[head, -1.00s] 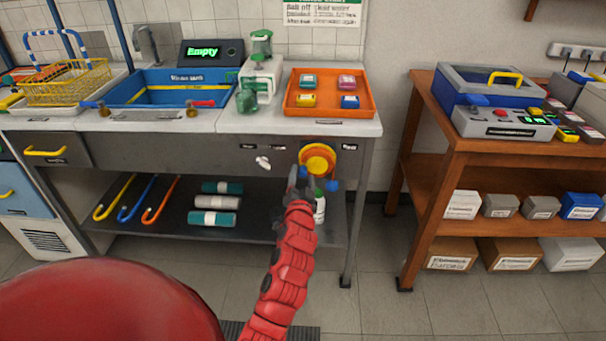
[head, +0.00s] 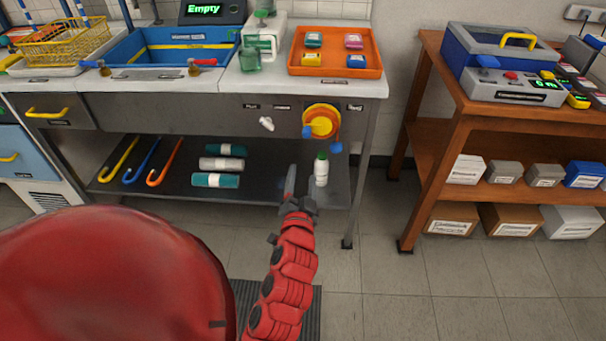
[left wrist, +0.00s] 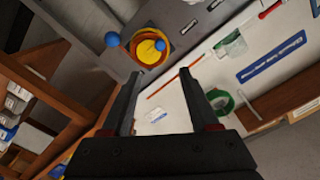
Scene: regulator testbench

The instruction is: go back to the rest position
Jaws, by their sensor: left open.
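My left gripper (head: 297,197) is at the end of my red arm in the head view, in front of the bench's lower shelf and below the round yellow and orange knob (head: 321,122). It is apart from the knob. In the left wrist view, its two dark fingers (left wrist: 160,80) are spread apart with nothing between them. The knob also shows there (left wrist: 147,47), beyond the fingertips, with blue balls beside it. My right gripper is not in view.
The grey bench (head: 180,112) holds a blue sink (head: 165,58) and an orange tray (head: 334,70). A white bottle (head: 321,172) stands on its lower shelf. A wooden table (head: 440,140) stands to the right. Open floor lies between and in front.

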